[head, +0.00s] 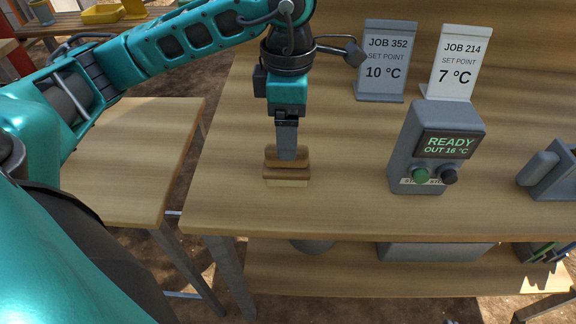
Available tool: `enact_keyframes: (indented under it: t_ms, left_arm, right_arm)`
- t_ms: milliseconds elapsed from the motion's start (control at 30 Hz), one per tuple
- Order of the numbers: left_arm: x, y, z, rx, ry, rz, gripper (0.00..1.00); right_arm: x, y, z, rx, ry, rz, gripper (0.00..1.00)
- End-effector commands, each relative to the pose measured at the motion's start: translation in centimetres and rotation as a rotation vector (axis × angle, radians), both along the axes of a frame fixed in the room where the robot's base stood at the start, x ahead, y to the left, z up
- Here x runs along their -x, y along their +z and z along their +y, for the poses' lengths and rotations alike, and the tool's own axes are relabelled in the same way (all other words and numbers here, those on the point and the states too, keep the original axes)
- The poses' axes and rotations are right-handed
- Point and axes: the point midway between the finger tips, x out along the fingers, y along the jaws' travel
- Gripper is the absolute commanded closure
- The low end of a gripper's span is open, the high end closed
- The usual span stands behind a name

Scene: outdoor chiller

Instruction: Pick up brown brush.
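The brown brush (287,173) sits on the wooden bench in the head view, left of the control box. It has a brown wooden top and a pale lower part. My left gripper (288,155) points straight down over it, with its grey fingertip overlapping the brush's upper part. I see the fingers side-on, one behind the other, so the gap between them is hidden. I cannot tell whether they grip the brush. The brush appears to rest on the bench. My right gripper is out of view.
A grey control box (437,147) reading "READY OUT 16 °C" stands right of the brush. Signs for JOB 352 (385,62) and JOB 214 (456,63) stand behind it. A grey device (553,172) is at the right edge. The bench between brush and box is clear.

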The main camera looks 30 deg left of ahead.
Motion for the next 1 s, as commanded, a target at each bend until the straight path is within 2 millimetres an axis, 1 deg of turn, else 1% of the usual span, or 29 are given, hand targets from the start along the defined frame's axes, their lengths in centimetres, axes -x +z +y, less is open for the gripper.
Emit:
enact_keyframes:
  t_ms: [33, 267, 400, 533, 667, 867, 1000]
  left_arm:
    - [0.0, -0.8, 0.0, 0.000, 0.001, 0.002, 0.21]
    - [0.1, -2.6, 0.0, 0.002, -0.001, 0.003, 0.21]
    - [0.4, -4.8, 0.3, 0.000, 0.000, 0.004, 0.21]
    - [0.3, -6.4, 0.2, 0.002, 0.000, 0.003, 0.21]
    - [0.3, -6.9, 0.2, 0.002, -0.001, 0.000, 0.21]
    - [0.3, -6.9, 0.2, 0.002, -0.001, 0.000, 0.22]
    - [0.3, -6.9, 0.2, 0.002, -0.001, 0.000, 0.36]
  right_arm:
    - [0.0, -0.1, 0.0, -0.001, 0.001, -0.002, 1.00]
    - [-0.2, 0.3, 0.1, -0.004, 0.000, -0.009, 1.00]
    - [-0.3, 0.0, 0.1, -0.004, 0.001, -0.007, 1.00]
    - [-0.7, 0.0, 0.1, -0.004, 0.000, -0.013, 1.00]
    - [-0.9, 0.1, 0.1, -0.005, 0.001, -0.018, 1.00]
    - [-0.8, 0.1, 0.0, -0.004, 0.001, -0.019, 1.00]
    - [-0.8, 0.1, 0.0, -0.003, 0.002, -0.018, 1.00]
